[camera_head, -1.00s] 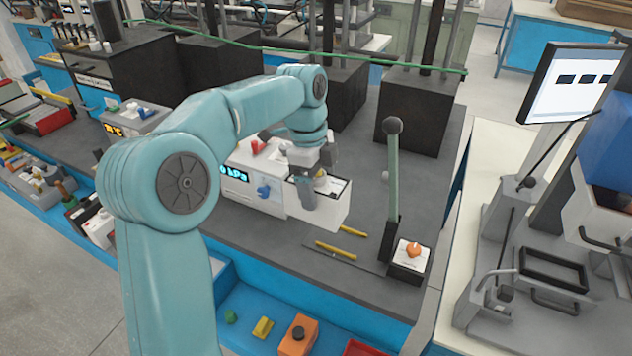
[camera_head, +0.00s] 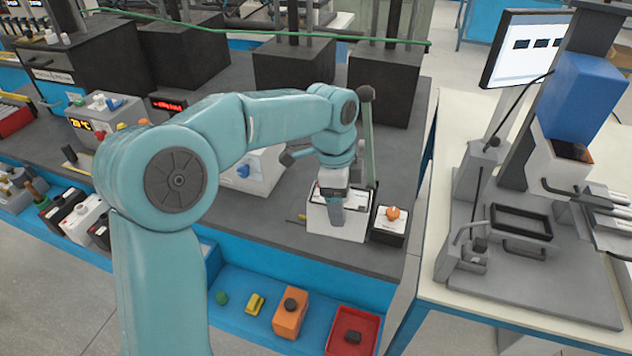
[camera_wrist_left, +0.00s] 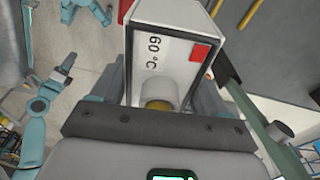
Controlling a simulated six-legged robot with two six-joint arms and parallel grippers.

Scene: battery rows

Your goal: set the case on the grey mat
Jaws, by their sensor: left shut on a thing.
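The white case (camera_head: 337,224) hangs in my left gripper (camera_head: 334,203), above the front right of the dark grey counter. My left gripper is shut on it from above. In the left wrist view the case (camera_wrist_left: 175,52) shows a white face with a "60" label, a red square and a yellowish knob between the fingers. I cannot tell whether its underside touches the surface. In the head view I cannot pick out the grey mat; the case and arm cover that area. My right gripper does not show.
A lever box with an orange knob (camera_head: 392,214) stands close to the right of the case, its lever (camera_head: 369,140) rising behind. A white instrument (camera_head: 262,172) is to the left. A blue ledge (camera_head: 232,318) in front holds an orange box (camera_head: 290,312) and a red tray (camera_head: 368,315).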

